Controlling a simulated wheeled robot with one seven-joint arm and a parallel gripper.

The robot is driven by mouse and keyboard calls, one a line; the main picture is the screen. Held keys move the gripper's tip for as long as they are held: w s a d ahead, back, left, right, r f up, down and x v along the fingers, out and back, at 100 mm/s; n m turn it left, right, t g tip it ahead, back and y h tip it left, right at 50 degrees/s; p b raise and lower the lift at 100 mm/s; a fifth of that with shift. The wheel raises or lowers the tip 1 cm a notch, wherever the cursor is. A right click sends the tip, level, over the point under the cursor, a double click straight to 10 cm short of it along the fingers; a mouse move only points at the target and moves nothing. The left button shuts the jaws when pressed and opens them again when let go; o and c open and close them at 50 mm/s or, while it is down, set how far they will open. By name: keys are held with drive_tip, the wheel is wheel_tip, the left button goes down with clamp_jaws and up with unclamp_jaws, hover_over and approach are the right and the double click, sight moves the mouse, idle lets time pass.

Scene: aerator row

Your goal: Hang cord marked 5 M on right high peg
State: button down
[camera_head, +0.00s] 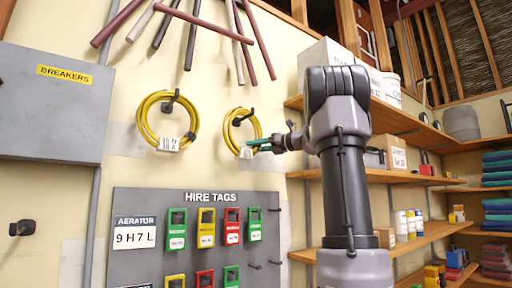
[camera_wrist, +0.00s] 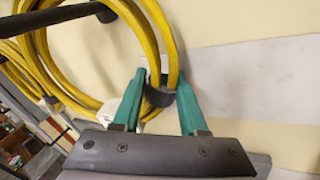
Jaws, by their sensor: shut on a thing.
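A yellow coiled cord (camera_head: 228,130) is at the right high peg (camera_head: 243,117) on the wall, with the peg showing inside its loop in the head view. Whether the coil rests on the peg is unclear. Its white tag (camera_head: 246,152) is partly hidden and unreadable. My gripper (camera_head: 255,145) is at the coil's lower right. In the wrist view its green fingers (camera_wrist: 160,88) are shut on the cord (camera_wrist: 172,40) near a dark band. The dark peg (camera_wrist: 55,17) crosses the upper left there.
Another yellow coil (camera_head: 141,120) with a white tag (camera_head: 168,144) hangs on the left high peg (camera_head: 170,103). A HIRE TAGS board (camera_head: 150,198) with coloured tags is below. A grey breaker box (camera_head: 50,105) is left; shelves (camera_head: 420,240) stand right. A bare peg (camera_head: 20,228) is lower left.

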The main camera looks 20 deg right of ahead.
drive_tip(key=shift+r, duration=0.1)
drive_tip(key=shift+c, duration=1.8)
unclamp_jaws()
drive_tip(key=shift+s, duration=0.1)
drive_tip(key=shift+s+d+f, duration=0.1)
drive_tip(key=shift+d+f, duration=0.1)
drive_tip(key=v, duration=1)
drive_tip(key=shift+s+r, duration=0.25)
